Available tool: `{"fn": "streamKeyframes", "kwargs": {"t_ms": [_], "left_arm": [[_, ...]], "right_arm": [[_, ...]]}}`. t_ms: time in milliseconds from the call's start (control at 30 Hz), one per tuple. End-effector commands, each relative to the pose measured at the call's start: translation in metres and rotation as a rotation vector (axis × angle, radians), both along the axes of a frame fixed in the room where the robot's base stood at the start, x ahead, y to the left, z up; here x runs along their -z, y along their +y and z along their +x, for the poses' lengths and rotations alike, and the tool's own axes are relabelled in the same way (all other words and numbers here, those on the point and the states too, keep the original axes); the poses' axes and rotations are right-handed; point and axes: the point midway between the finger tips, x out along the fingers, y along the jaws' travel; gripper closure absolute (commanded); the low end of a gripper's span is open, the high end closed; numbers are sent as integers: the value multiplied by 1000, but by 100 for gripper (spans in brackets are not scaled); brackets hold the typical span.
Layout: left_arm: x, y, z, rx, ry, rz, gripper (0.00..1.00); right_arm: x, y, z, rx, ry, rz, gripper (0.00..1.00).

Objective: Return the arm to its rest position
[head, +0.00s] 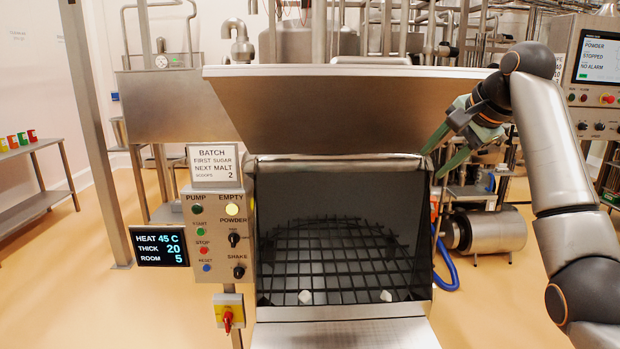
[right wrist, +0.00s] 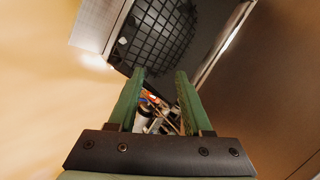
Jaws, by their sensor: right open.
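My right arm (head: 565,180) comes in from the right edge, bent, with its elbow high and its forearm reaching down to the left. My right gripper (head: 430,165) is open and empty beside the upper right edge of the hopper (head: 345,185). In the right wrist view its two green fingers (right wrist: 160,72) stand apart with nothing held between them. The hopper's lid (head: 330,105) is up. Inside, a dark grate (head: 340,260) shows, with two small whitish lumps near its front. My left gripper is not in view.
A control panel (head: 218,240) with a lit EMPTY lamp is left of the hopper. A screen reading POWDER STOPPED (head: 598,60) stands at the back right. A motor (head: 490,232) and blue hose lie right of the hopper.

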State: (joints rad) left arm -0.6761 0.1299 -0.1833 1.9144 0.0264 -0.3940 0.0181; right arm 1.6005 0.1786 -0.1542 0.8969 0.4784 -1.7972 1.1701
Motion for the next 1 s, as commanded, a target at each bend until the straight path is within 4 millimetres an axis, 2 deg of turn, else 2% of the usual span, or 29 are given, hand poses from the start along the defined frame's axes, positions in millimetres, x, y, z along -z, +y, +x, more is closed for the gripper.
{"fn": "streamKeyframes", "kwargs": {"t_ms": [33, 233, 400, 467, 600, 700, 800, 1000], "left_arm": [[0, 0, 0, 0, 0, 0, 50], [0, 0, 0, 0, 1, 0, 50], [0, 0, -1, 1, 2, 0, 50], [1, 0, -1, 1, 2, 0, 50], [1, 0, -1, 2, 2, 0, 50], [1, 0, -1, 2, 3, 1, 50], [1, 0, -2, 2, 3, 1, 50], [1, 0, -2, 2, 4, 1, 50]], "right_arm": [[34, 2, 4, -26, 13, -40, 50], [142, 7, 1, -142, 35, -188, 50], [229, 12, -21, -252, 54, -300, 50], [257, 13, -33, -293, 60, -336, 50], [319, 17, -68, -390, 76, -415, 50], [358, 20, -98, -461, 86, -467, 50], [392, 22, -133, -534, 96, -514, 50], [443, 26, -211, -677, 113, -599, 50]]}}
